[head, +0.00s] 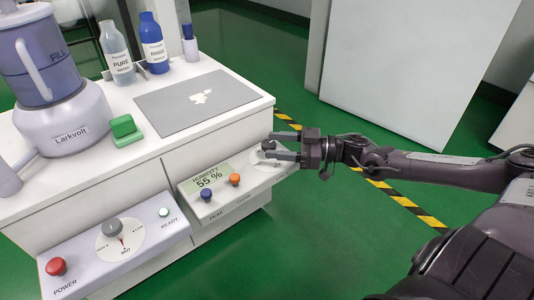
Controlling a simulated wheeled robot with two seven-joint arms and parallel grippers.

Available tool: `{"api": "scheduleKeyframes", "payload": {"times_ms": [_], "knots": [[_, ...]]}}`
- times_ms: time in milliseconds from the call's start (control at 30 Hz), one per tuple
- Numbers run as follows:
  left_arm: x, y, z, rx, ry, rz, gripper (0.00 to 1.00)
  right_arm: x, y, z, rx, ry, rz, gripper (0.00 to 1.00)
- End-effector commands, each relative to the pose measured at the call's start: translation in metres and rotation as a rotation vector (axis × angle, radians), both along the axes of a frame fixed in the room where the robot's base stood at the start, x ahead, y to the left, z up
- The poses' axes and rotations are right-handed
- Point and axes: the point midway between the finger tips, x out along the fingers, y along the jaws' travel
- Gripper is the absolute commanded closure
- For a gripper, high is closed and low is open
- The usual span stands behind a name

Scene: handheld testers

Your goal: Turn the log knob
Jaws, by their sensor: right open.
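The humidity tester panel (213,203) juts out from the front of the white cabinet, with a display reading "HUMIDITY 55 %". A grey rounded part that looks like a knob (268,145) shows at the right end of this panel, between the fingers of my right gripper (269,146). The gripper is open, with one finger on the far side and one on the near side of it. I cannot tell whether the fingers touch it, and any label there is hidden. My left gripper is not in view.
A blue button (207,195) and an orange button (235,179) sit on the same panel. A lower-left panel holds a grey dial knob (111,228), a red power button (56,267) and a ready light (164,212). A blender-like machine (70,125) and bottles stand on top.

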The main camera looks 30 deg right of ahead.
Motion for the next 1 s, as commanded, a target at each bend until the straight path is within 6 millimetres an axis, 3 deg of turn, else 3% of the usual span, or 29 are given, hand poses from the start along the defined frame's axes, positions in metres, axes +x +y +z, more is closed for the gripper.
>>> {"api": "scheduleKeyframes", "payload": {"times_ms": [33, 200, 600, 900, 1000], "knots": [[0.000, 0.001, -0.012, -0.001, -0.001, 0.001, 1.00, 0.005, 0.005, -0.005, 0.001, -0.005, 0.000, 0.46], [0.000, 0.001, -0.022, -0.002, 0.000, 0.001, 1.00, 0.014, 0.015, -0.002, 0.000, -0.004, -0.002, 0.46], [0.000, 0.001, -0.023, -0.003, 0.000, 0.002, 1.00, 0.017, 0.019, 0.000, -0.001, 0.000, -0.002, 0.47], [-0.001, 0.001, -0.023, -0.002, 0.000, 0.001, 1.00, 0.017, 0.019, 0.000, -0.001, 0.000, -0.002, 0.87], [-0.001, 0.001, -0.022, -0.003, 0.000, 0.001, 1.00, 0.017, 0.019, 0.000, -0.001, 0.000, -0.003, 0.89]]}}
